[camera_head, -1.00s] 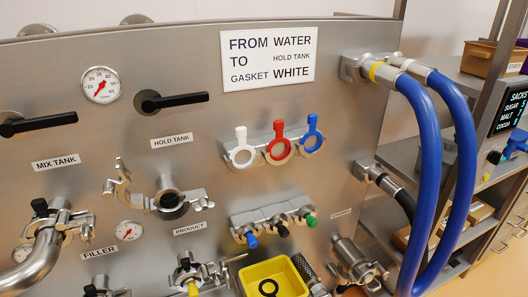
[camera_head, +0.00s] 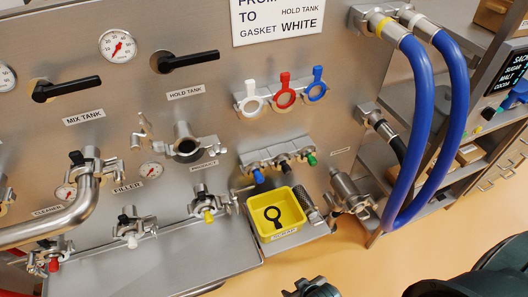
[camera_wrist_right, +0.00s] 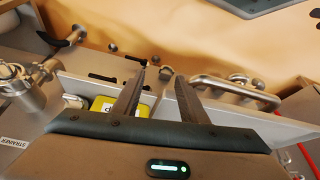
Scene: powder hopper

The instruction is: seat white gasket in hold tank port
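The white gasket (camera_head: 250,98) hangs on the left of a small rack on the steel panel, beside a red gasket (camera_head: 285,92) and a blue gasket (camera_head: 317,85). The hold tank port (camera_head: 187,148) is on the panel below the HOLD TANK label, with its clamp swung open and no gasket visible in it. My right gripper (camera_head: 312,288) is low in the head view, in front of and below the panel, partly cut off. In the wrist view its two fingers (camera_wrist_right: 163,72) stand apart with nothing between them. My left gripper is not in view.
A yellow bin (camera_head: 262,230) holding a black gasket sits on a shelf below the rack. Blue hoses (camera_head: 428,130) loop down on the right. A steel tray (camera_head: 150,270) juts out at lower left. A black handle (camera_head: 190,62) is above the port.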

